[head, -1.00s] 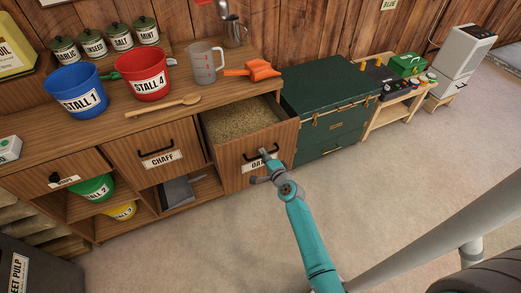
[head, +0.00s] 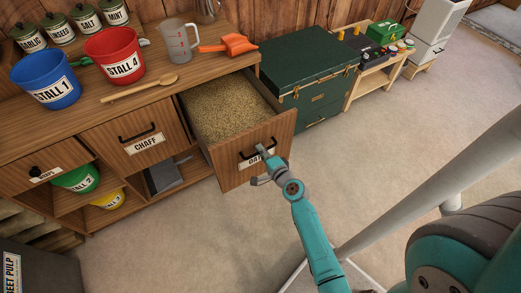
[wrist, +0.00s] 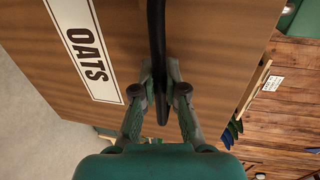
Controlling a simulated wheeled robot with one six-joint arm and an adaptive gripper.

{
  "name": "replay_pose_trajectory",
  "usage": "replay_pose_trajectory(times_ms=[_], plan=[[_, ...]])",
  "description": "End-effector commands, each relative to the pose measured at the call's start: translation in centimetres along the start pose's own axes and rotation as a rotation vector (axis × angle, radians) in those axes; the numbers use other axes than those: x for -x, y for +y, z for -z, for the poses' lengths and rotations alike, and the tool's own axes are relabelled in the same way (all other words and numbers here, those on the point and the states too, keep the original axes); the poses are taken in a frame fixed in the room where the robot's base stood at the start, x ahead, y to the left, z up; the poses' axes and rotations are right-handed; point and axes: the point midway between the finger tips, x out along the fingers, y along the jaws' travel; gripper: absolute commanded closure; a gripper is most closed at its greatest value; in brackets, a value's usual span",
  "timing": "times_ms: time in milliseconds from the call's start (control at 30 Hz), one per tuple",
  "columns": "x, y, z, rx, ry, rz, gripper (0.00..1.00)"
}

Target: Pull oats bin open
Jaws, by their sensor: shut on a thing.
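The oats bin (head: 245,166) is a wooden drawer at the right end of the counter. It is pulled well out, and the oats (head: 230,105) inside show from above. Its front carries a white OATS label, which shows large in the wrist view (wrist: 85,50), and a black handle (wrist: 156,45). My gripper (wrist: 160,95) is shut on the handle, one finger on each side of the black bar. In the head view my gripper (head: 262,165) partly hides the label and handle.
The chaff bin (head: 145,145) beside it is closed. A dark green trunk (head: 310,75) stands just right of the oats bin. On the counter are buckets, a measuring jug (head: 178,42), an orange scoop (head: 230,45) and a wooden spoon (head: 140,88). The floor in front is clear.

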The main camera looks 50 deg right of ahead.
Motion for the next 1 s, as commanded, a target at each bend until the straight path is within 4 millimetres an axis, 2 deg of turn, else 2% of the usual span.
replay_pose_trajectory(times_ms=[67, 100, 167, 200, 467, 633, 767, 1000], plan=[[0.0, 0.1, 0.0, 0.0, 0.001, -0.002, 1.0], [0.0, 0.1, 0.0, 0.0, 0.001, -0.002, 0.82], [0.0, 0.1, 0.0, 0.0, 0.0, -0.002, 0.67], [0.0, 0.1, 0.0, 0.0, 0.0, -0.002, 0.63], [0.0, 0.0, 0.0, 0.0, 0.0, -0.001, 0.63], [0.9, 0.1, 0.1, -0.002, 0.001, -0.001, 0.63], [2.9, 0.1, 0.0, -0.001, 0.002, -0.002, 0.63], [7.5, 0.1, 0.1, -0.003, 0.004, -0.003, 0.63]])
